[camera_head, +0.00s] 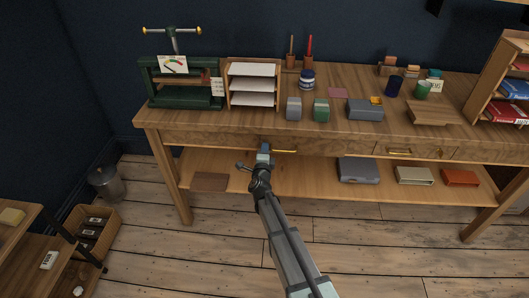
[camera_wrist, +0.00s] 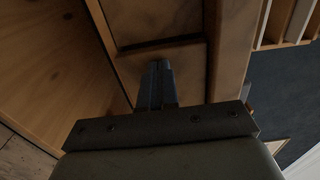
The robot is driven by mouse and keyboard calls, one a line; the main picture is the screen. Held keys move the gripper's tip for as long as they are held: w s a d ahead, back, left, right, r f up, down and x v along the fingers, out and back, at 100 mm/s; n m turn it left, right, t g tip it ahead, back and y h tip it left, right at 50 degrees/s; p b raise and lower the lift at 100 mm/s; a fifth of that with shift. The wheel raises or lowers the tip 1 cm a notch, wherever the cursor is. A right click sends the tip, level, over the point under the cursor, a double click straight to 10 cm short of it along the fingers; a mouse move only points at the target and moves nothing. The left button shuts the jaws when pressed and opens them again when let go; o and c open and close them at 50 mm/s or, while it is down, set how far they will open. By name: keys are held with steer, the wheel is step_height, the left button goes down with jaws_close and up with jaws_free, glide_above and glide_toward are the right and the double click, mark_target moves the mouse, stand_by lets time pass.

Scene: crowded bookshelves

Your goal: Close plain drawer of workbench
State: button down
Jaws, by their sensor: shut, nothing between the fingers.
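The wooden workbench (camera_head: 350,128) stands against the dark wall, with a row of drawer fronts under its top. A drawer front with a brass handle (camera_head: 284,151) is at the middle left. Another brass handle (camera_head: 400,153) is farther right. My gripper (camera_head: 264,147) is shut and empty at the bench front, just left of the first handle. In the wrist view its closed fingers (camera_wrist: 157,83) point at a wooden front (camera_wrist: 180,58), with a dark-edged panel or recess beyond. I cannot tell whether the fingers touch the wood, or how far any drawer stands out.
The bench top holds a green press (camera_head: 183,88), a paper rack (camera_head: 253,84), small boxes and jars. The lower shelf holds a grey case (camera_head: 358,171), a cream box (camera_head: 414,176) and an orange box (camera_head: 460,178). A metal bin (camera_head: 106,183) stands left. The floor in front is clear.

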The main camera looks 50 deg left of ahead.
steer(key=x, duration=0.3)
steer(key=shift+w+a, duration=0.15)
steer(key=shift+w+a+r, duration=0.1)
steer(key=shift+w+a, duration=0.05)
steer(key=v, duration=1.5)
